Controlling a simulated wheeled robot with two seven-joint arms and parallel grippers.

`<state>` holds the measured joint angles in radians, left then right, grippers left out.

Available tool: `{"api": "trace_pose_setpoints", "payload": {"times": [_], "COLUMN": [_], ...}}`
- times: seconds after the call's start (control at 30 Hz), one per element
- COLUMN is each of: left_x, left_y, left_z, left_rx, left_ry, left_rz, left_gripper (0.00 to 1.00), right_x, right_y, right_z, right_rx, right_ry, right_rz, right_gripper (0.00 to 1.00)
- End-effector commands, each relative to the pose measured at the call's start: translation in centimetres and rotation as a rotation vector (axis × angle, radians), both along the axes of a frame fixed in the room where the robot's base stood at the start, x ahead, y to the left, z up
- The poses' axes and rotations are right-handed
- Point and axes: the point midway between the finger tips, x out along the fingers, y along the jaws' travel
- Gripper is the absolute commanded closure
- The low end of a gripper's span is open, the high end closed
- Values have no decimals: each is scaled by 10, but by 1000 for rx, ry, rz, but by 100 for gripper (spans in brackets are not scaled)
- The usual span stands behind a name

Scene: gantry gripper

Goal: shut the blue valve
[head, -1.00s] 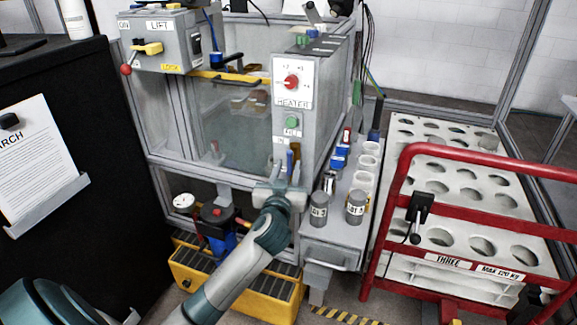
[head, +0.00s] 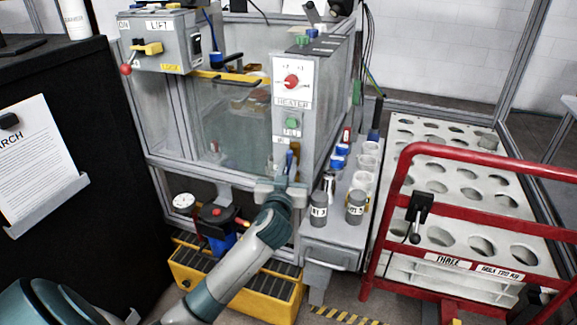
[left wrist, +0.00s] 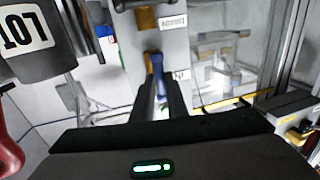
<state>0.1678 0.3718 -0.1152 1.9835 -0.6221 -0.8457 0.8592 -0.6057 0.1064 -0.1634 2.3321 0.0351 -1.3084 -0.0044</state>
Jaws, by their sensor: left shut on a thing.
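The blue valve's handle (head: 290,160) is a slim blue lever low on the grey panel column, below the green knob. It also shows in the left wrist view (left wrist: 157,68), running roughly along the panel in front of a brass-coloured fitting. My left gripper (head: 284,181) reaches up to it from below. In the left wrist view its two dark fingers (left wrist: 158,90) are shut on the lever, one on each side. The gripper hides the lower part of the valve in the head view. My right gripper is not in view.
The heater panel with a red dial (head: 291,82) and green knob (head: 292,123) is above the valve. Grey labelled canisters (head: 319,210) stand on a shelf close on the right. A red-railed cart (head: 470,160) stands farther right, a yellow crate (head: 240,285) below.

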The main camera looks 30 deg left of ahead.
Motion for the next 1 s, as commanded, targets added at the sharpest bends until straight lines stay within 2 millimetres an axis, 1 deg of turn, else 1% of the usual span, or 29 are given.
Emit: {"api": "trace_pose_setpoints", "payload": {"times": [0.17,0.37,0.57,1.0], "left_x": [0,0,0,0], "left_y": [0,0,-1,-1], "left_z": [-1,-1,-2,-4], "left_rx": [45,149,306,713], "left_ry": [11,37,75,173], "left_rz": [1,3,3,2], "left_gripper": [100,100,100,100], "right_x": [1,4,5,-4], "right_y": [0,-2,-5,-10], "right_z": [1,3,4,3], "right_rx": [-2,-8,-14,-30], "right_ry": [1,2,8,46], "right_rz": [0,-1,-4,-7], "right_gripper": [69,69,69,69]}}
